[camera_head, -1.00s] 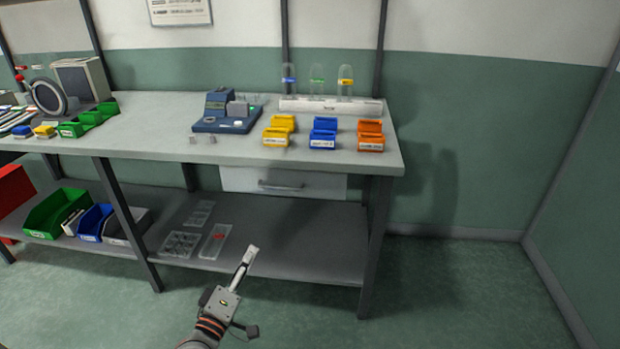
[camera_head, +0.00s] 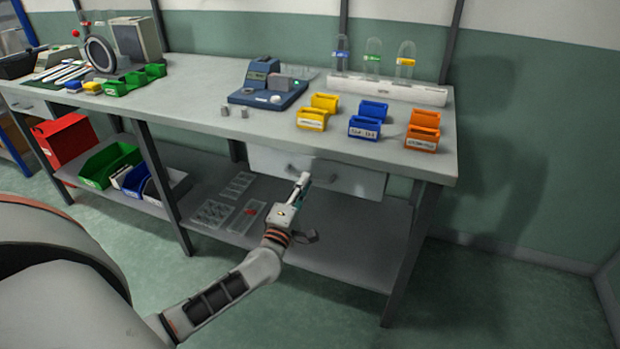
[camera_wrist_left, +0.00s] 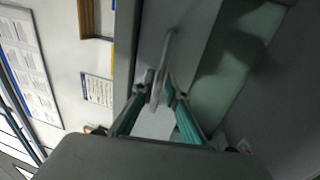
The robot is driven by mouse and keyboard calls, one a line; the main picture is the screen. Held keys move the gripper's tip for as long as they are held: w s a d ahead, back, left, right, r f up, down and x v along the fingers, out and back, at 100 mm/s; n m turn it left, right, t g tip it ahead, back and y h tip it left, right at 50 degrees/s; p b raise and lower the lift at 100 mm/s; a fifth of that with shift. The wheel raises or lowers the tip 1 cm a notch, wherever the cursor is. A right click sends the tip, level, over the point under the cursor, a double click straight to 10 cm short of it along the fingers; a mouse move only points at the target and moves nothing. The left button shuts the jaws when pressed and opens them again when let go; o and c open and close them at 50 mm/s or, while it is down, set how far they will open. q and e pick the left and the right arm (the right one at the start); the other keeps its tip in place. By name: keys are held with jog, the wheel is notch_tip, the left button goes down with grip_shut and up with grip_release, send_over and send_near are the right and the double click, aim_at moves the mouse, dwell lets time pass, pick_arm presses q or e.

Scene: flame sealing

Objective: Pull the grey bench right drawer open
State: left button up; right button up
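The drawer (camera_head: 350,181) is a pale grey front under the right part of the grey bench, and it looks closed. Its bar handle (camera_head: 296,170) is partly covered by my left gripper (camera_head: 303,181), which is right at it. In the left wrist view the handle (camera_wrist_left: 168,45) runs down between the two teal fingers of my left gripper (camera_wrist_left: 160,84). The fingertips are close on either side of the bar. I cannot tell whether they press on it. My right gripper is in neither view.
The bench top (camera_head: 200,90) holds a blue device (camera_head: 265,88), yellow, blue and orange bins, and a white rack (camera_head: 390,88) with tubes. A lower shelf (camera_head: 340,245) with clear trays lies below the drawer. A bench leg (camera_head: 408,250) stands to the right. The floor in front is clear.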

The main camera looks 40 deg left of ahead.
pick_arm(q)
jog(key=x, duration=0.2)
jog(key=shift+w, duration=0.35)
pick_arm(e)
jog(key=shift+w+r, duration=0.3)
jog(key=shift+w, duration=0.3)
pick_arm(q)
grip_shut()
